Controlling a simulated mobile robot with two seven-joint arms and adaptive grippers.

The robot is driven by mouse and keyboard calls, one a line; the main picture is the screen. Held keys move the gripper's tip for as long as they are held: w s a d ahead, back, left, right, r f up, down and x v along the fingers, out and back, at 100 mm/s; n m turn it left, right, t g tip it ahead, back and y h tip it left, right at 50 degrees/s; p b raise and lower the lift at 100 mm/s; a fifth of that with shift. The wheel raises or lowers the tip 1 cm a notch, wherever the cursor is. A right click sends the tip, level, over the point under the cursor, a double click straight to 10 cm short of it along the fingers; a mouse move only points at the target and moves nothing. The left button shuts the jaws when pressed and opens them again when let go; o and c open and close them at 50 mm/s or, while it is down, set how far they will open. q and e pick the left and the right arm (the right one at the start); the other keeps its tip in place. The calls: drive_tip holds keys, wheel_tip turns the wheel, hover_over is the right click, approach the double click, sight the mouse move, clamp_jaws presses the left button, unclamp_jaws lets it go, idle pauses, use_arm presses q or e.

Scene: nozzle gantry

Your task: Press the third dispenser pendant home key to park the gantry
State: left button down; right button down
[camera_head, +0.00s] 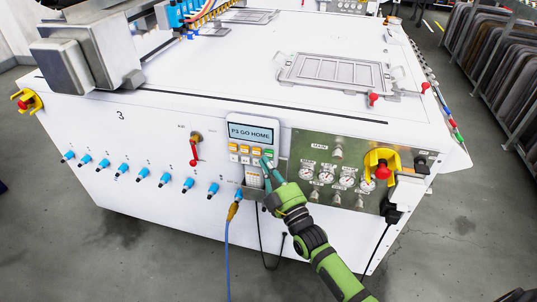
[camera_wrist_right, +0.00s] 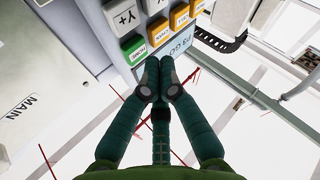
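Under the screen are orange and white keys and a green key (camera_head: 269,153). In the right wrist view the green key reads HOME (camera_wrist_right: 135,49), with a Y+ key (camera_wrist_right: 124,17) beside it. My right gripper (camera_head: 266,164) is at the pendant's keypad, covering part of it. In the wrist view its fingertips (camera_wrist_right: 159,66) are together, empty, close beside the HOME key. I cannot tell whether they touch it. My left gripper is out of view.
Right of the pendant is a steel panel (camera_head: 320,151) with gauges and a red emergency stop (camera_head: 382,171) on yellow. A red-handled lever (camera_head: 194,155) and several blue valves sit left. A blue hose (camera_head: 227,260) and black cable hang below. A framed tray (camera_head: 335,72) lies on top.

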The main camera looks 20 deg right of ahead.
idle(0.4)
drive_tip(key=shift+w+d, duration=0.25)
drive_tip(key=shift+w, duration=0.1)
drive_tip(key=shift+w+d+b, duration=0.3)
drive_tip(key=shift+w, duration=0.15)
idle(0.8)
idle(0.3)
drive_tip(key=shift+s+a+p, duration=0.55)
drive_tip(key=shift+s+p, duration=0.05)
drive_tip(key=shift+s, duration=0.2)
drive_tip(key=s+a, duration=0.1)
drive_tip(key=s+a+p, duration=0.1)
drive_tip(key=s+p, duration=0.1)
drive_tip(key=s, duration=0.1)
drive_tip(key=shift+s+a, duration=0.1)
drive_tip(key=shift+a, duration=0.3)
